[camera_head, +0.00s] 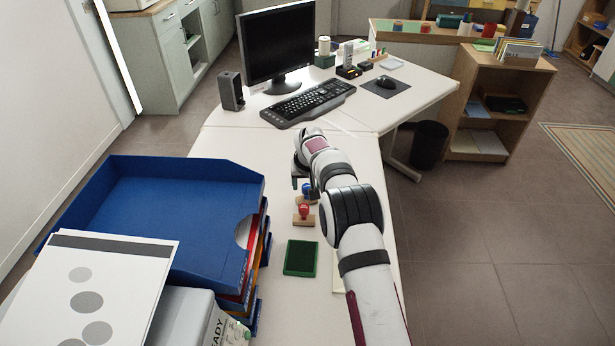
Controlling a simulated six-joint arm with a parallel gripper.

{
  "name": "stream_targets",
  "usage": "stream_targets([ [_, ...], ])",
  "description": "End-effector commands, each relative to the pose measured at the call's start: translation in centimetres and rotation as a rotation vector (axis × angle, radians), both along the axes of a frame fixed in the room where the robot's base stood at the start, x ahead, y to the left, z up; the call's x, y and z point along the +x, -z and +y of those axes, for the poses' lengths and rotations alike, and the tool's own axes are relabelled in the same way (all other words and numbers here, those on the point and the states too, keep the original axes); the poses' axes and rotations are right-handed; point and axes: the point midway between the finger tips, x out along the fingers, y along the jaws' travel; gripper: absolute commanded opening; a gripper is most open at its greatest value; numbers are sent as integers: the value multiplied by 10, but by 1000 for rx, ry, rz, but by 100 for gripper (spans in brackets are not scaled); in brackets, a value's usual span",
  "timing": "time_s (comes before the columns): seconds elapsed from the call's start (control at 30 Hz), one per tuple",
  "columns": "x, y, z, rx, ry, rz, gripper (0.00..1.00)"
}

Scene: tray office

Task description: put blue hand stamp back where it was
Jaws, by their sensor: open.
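The blue hand stamp (307,188) stands on the white desk, just behind a red hand stamp. Only part of it shows, because my arm and gripper cover its right and upper side. My gripper (300,184) points down right at the blue stamp, with one dark finger visible at its left. The jaws are open. I cannot tell whether the fingers touch the stamp or are only around or beside it.
The red hand stamp (304,214) stands close in front, and a green stamp pad (300,258) lies nearer. Blue stacked trays (170,210) rise at the left. A keyboard (308,102) and monitor (277,45) are behind. The desk (240,140) between trays and keyboard is clear.

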Motion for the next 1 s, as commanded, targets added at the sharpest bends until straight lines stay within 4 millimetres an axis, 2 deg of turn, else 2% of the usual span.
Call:
stream_targets([
  [0.03,-4,-14,0,0,0,-3,66],
  [0.2,-22,-54,-3,1,0,-3,66],
  [0.33,-30,-73,-4,1,1,-1,66],
  [0.57,-36,-83,-7,2,6,3,66],
  [0.63,-52,-100,-18,12,37,25,66],
  [0.67,-66,-112,-26,19,59,42,66],
  [0.77,-140,-156,-61,54,169,127,66],
  [0.8,-180,-171,-74,73,218,166,66],
  [0.87,-244,-185,-91,100,295,229,66],
  [0.9,-289,-189,-100,120,347,271,66],
  [1.0,-388,-184,-111,165,457,363,66],
])
